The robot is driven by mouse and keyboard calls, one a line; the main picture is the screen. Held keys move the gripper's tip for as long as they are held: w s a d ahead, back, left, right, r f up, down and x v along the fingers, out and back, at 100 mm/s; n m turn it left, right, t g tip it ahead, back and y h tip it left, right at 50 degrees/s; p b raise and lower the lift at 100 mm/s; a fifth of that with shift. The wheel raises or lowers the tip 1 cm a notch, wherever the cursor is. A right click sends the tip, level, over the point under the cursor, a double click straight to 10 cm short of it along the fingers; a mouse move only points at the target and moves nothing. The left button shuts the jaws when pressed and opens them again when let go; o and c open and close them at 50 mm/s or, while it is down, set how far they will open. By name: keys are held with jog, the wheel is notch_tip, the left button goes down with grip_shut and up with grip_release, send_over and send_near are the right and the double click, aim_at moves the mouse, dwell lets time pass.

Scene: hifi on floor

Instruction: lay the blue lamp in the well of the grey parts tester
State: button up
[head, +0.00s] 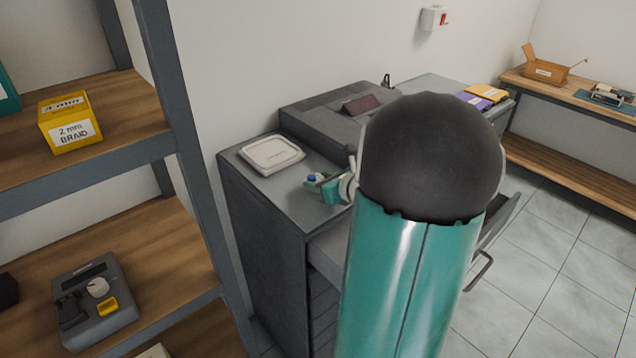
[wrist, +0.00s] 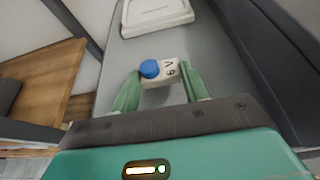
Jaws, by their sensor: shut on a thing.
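The blue lamp, with a blue round cap (wrist: 149,69) on a white base marked "6V", is between the green fingers of my gripper (wrist: 162,76) in the wrist view. My gripper is shut on its base. In the head view, the lamp (head: 315,178) shows small at the tip of my gripper (head: 324,184), over the cabinet top; any gap beneath it is unclear. A grey device (head: 105,318), apparently the parts tester, sits on the lower left shelf, with a white knob, yellow label and dark recesses. My gripper is well to its right.
The grey cabinet (head: 262,215) carries a white lidded box (head: 272,153). A drawer stands open beside my arm. The shelf post (head: 190,150) stands between cabinet and tester. A yellow braid box (head: 70,122) is on the shelf above. Tiled floor (head: 560,250) is clear at right.

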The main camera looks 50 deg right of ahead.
jog(key=shift+s+d+f, duration=0.1)
jog(key=shift+s+f, duration=0.1)
jog(key=shift+f, duration=0.3)
jog(key=shift+w+f, duration=0.35)
jog(key=shift+w, duration=0.15)
jog(key=shift+s+r, duration=0.2)
jog(key=shift+s, duration=0.15)
jog(key=shift+f, duration=0.1)
jog(key=shift+w+f, duration=0.15)
jog(key=shift+w, duration=0.1)
jog(key=shift+s, duration=0.15)
jog(key=o, duration=0.7)
jog(key=shift+s, duration=0.1)
jog(key=o, duration=0.3)
jog(key=shift+f, duration=0.1)
